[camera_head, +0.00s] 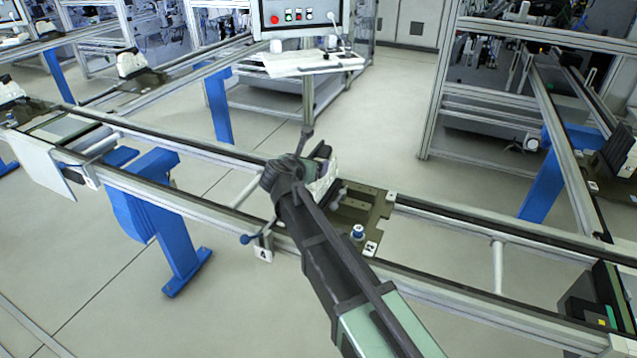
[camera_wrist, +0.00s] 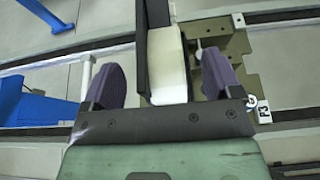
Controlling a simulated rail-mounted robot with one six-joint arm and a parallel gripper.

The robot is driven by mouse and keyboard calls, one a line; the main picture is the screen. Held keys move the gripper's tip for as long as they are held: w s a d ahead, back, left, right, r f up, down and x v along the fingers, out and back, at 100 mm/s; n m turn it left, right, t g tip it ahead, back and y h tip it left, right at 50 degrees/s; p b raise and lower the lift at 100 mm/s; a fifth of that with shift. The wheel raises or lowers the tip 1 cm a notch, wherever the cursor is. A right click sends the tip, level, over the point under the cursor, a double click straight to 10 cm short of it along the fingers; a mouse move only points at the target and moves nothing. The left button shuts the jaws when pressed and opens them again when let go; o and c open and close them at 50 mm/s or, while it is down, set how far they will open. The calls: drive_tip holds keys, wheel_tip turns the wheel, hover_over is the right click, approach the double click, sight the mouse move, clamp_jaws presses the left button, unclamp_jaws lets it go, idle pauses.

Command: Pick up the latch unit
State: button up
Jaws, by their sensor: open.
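The latch unit is a white and black block that stands on the olive-brown pallet plate (camera_head: 368,208) on the rail. In the head view its white side (camera_head: 326,180) shows just right of my gripper (camera_head: 298,168), whose arm hides much of it. In the wrist view the latch unit (camera_wrist: 169,68) lies between the two purple-grey fingers of my gripper (camera_wrist: 162,78). The fingers are open, one on each side of it.
The rail (camera_head: 460,226) runs across the view. A control panel (camera_head: 300,18) with a white shelf (camera_head: 312,62) stands behind. A dark box (camera_head: 600,297) sits on the rail at the far right.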

drive_tip(key=x, duration=0.2)
drive_tip(key=b+x, duration=0.1)
drive_tip(key=x, duration=0.1)
drive_tip(key=shift+a+f, duration=0.15)
drive_tip(key=shift+f, duration=0.1)
drive_tip(key=shift+w, duration=0.25)
drive_tip(key=shift+s+r, duration=0.1)
drive_tip(key=shift+s, duration=0.05)
drive_tip(key=c, duration=1.5)
